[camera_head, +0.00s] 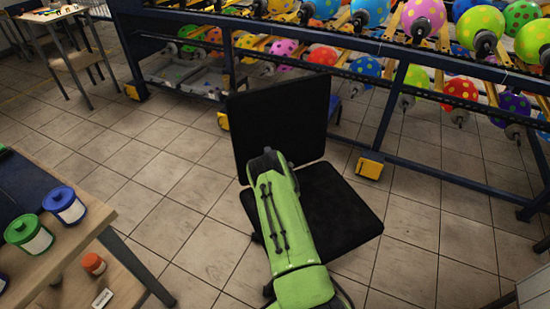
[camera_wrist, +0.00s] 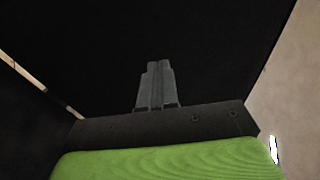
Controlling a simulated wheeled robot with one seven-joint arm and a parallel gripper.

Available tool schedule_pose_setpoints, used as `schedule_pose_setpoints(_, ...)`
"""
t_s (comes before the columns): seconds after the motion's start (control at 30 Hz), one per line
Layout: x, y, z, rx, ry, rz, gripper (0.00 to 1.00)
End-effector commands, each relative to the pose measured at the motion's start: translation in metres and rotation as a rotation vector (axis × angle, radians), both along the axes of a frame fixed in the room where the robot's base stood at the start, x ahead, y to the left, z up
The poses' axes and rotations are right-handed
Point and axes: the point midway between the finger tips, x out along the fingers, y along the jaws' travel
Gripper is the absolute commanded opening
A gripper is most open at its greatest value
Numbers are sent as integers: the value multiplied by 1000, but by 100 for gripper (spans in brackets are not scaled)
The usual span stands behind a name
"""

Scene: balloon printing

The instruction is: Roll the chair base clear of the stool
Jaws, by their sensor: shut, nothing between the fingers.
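The black chair stands on the tiled floor in the middle of the head view, with an upright backrest (camera_head: 280,115) and a square seat (camera_head: 345,212). Its base is mostly hidden under the seat and behind my green arm. A small blue piece (camera_head: 335,108) shows just right of the backrest; I cannot tell whether it is the stool. My gripper (camera_wrist: 158,85) is shut and empty in the wrist view, in front of a large black surface (camera_wrist: 190,45), probably the chair. I cannot tell whether the fingers touch it. In the head view my arm hides the fingers.
A rack of spotted balloons (camera_head: 450,95) runs along the back, with yellow feet (camera_head: 370,168) near the chair. A wooden table (camera_head: 60,235) with paint jars (camera_head: 64,205) stands at the left. Floor tiles (camera_head: 150,180) are clear between table and chair, and right of the chair.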

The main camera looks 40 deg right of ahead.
Motion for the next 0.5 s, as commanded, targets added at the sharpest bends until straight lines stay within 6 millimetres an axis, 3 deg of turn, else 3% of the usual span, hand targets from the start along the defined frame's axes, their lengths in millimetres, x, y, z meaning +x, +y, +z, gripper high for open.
schedule_pose_setpoints(0.5,-81,35,2,-1,8,-4,0)
